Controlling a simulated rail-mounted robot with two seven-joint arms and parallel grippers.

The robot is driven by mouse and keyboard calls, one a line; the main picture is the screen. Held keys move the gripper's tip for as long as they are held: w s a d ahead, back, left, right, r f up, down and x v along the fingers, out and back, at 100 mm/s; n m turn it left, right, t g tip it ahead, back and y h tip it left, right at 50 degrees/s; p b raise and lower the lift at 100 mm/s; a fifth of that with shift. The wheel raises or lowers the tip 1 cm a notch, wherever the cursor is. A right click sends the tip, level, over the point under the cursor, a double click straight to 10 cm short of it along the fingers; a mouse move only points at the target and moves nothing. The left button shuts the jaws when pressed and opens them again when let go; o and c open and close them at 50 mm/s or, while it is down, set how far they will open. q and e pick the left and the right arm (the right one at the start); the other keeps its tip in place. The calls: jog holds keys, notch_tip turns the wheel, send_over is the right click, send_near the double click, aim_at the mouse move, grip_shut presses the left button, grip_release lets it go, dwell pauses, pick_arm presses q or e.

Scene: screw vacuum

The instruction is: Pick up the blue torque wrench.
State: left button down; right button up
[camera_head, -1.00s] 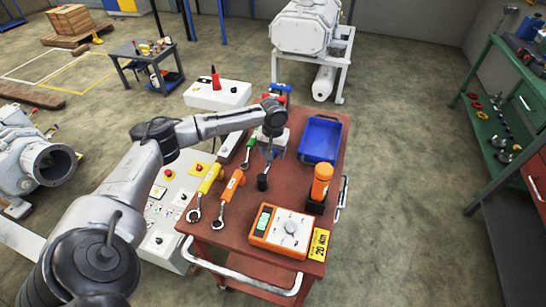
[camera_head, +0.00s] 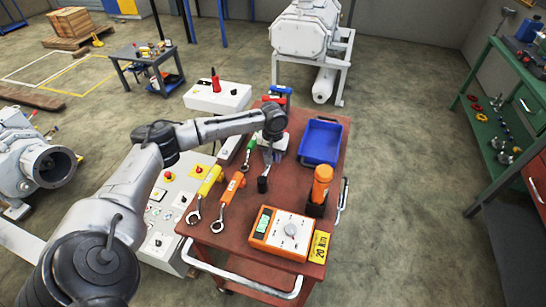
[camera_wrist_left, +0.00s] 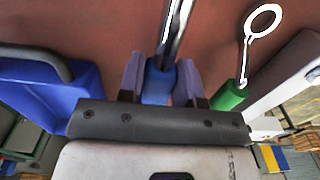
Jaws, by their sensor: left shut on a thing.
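My left gripper (camera_wrist_left: 158,85) is shut on the blue handle of the torque wrench (camera_wrist_left: 159,86). In the left wrist view the handle sits between the two fingers, with its silver shaft running up the picture over the red table top. In the head view the wrench shows as a short shaft with a dark head (camera_head: 262,184), below the end of my left arm. The handle and fingers are mostly hidden there. I cannot tell whether the wrench touches the table. My right gripper is not in view.
The red cart (camera_head: 246,208) also bears a green-handled wrench (camera_head: 251,144), yellow (camera_head: 209,181) and orange (camera_head: 233,184) wrenches, a blue tray (camera_head: 321,140), an orange tool (camera_head: 321,181) and an orange meter (camera_head: 286,231). The green handle is close beside the gripper in the wrist view (camera_wrist_left: 230,96).

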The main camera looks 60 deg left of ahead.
aim_at(274, 155)
pick_arm(q)
jog(key=shift+r, duration=0.15)
jog(key=shift+r, duration=0.55)
jog(key=r+p, duration=0.1)
jog(key=r, duration=0.2)
jog(key=shift+d+r+p, duration=0.2)
jog(key=shift+d+p, duration=0.15)
jog(key=d+r+p, duration=0.1)
jog(key=d+r, duration=0.2)
jog(key=d, duration=0.2)
jog(key=s+d+r+p, duration=0.1)
jog(key=d+r, duration=0.2)
jog(key=d, duration=0.2)
jog(key=shift+d+r+p, duration=0.15)
jog(key=shift+d+p, duration=0.2)
jog(key=shift+d, duration=0.05)
jog(key=shift+r, duration=0.1)
